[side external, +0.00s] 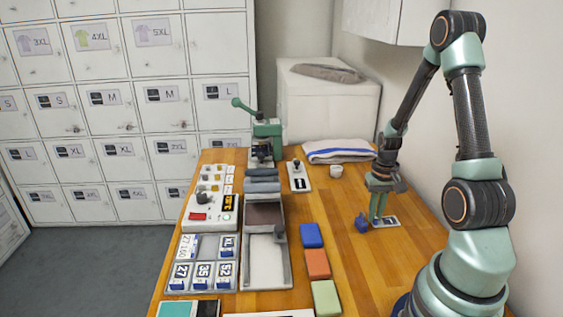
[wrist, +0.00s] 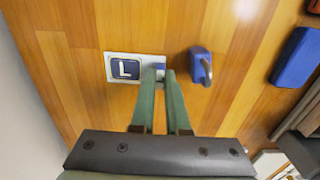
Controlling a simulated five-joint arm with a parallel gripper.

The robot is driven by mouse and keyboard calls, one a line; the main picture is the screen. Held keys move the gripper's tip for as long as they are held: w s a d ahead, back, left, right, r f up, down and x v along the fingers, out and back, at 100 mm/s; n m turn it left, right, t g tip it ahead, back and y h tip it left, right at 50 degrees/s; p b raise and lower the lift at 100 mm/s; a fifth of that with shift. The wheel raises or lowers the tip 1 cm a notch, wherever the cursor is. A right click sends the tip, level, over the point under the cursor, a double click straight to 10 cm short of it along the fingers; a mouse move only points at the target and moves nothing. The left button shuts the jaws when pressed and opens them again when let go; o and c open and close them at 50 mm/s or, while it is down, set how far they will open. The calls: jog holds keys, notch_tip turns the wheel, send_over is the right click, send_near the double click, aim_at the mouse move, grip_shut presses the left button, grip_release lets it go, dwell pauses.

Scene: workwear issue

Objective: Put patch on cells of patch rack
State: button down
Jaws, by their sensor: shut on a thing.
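The patch (wrist: 124,69) is a pale plate with a dark blue square lettered L and a small blue tab at its right end. It also shows in the side view (side external: 386,222), low at the wooden table; I cannot tell whether it touches. My gripper (wrist: 160,76) is shut on the blue tab; in the side view it points down there (side external: 377,220). The patch rack (side external: 165,291) is a grey tray at the table's left, far from my gripper. Its cells hold patches marked XL, 27, 35 and 52 and another at top left. The top middle cell looks bare.
A blue item with a grey handle (wrist: 199,66) stands close to the right of my gripper. Blue (side external: 311,235), orange (side external: 317,263) and green (side external: 327,298) blocks, a long grey tray (side external: 286,272), a control panel (side external: 209,215) and a green press (side external: 266,130) lie between or beyond.

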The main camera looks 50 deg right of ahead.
jog(key=c, duration=0.9)
grip_release()
notch_tip(320, 180, up, 12)
jog(key=w+a+r+n+t, duration=0.1)
jog(key=a+r, duration=0.1)
jog(key=a, duration=0.2)
jog(key=w+a+r+n+t, duration=0.1)
jog(key=w+a+r+n, duration=0.1)
jog(key=a+r, duration=0.1)
jog(key=w+a+r+n+h, duration=0.1)
jog(key=w+a+r, duration=0.1)
jog(key=a, duration=0.3)
jog(key=shift+w+a+r+n+t, duration=0.25)
jog(key=shift+r+n+t, duration=0.05)
jog(key=shift+r+t, duration=0.1)
jog(key=shift+o, duration=0.5)
jog(key=s+a+r+n+t+y, duration=0.1)
jog(key=a+r+n, duration=0.3)
jog(key=a, duration=0.8)
jog(key=shift+r+t, duration=0.2)
jog(key=shift+t, duration=0.7)
